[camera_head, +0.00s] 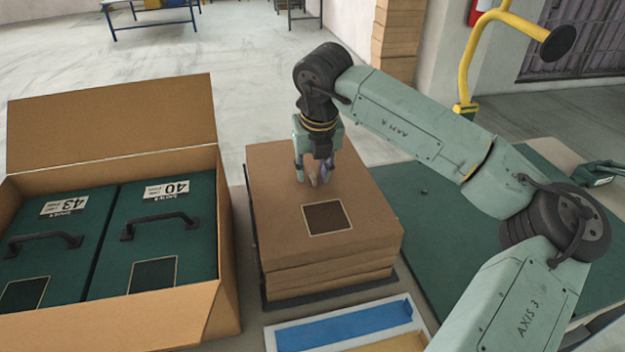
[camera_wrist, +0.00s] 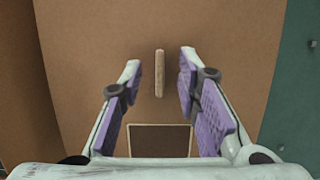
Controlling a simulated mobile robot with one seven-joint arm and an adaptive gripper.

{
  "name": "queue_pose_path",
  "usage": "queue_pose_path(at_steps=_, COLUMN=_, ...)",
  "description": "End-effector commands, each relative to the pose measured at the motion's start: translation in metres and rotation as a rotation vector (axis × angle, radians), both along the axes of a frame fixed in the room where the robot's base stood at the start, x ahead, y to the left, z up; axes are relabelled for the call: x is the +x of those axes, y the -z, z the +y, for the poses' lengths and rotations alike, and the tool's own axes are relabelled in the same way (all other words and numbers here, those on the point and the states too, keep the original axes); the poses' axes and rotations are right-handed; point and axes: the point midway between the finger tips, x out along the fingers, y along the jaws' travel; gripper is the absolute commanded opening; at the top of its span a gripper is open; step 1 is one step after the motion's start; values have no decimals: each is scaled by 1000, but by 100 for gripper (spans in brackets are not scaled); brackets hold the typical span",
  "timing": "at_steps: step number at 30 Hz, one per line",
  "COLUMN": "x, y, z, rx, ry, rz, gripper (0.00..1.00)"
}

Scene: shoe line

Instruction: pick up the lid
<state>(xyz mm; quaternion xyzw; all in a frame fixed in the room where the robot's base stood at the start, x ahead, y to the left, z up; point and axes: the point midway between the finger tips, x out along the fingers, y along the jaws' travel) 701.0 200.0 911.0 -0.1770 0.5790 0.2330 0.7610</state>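The lid (camera_head: 365,200) is a flat brown board with a dark square near its front. It lies on top of a stack of similar brown boards in the middle of the head view. In the wrist view the lid (camera_wrist: 75,60) fills most of the picture, with a thin tan upright tab (camera_wrist: 159,73) on it. My gripper (camera_head: 312,180) points down over the lid's back part. In the wrist view my gripper (camera_wrist: 160,70) is open, one purple-padded finger on each side of the tab, with gaps on both sides. I cannot tell whether the fingertips touch the lid.
An open cardboard box (camera_head: 190,315) with two green shoe boxes (camera_head: 165,235) stands close on the left. A tray with blue and tan strips (camera_head: 340,328) lies in front of the stack. A green mat (camera_head: 430,250) lies to the right, partly under my arm.

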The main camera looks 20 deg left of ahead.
Motion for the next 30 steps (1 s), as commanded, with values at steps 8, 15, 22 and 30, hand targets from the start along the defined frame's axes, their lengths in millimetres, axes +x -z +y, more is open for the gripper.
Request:
queue_pose_path(at_steps=8, x=0, y=0, z=0, rx=1, ry=0, rz=-1, gripper=21)
queue_pose_path(at_steps=15, x=0, y=0, z=0, rx=1, ry=0, rz=-1, gripper=5)
queue_pose_path(at_steps=22, x=0, y=0, z=0, rx=1, ry=0, rz=-1, gripper=0)
queue_pose_path(at_steps=30, x=0, y=-1, z=0, rx=1, ry=0, rz=-1, gripper=0)
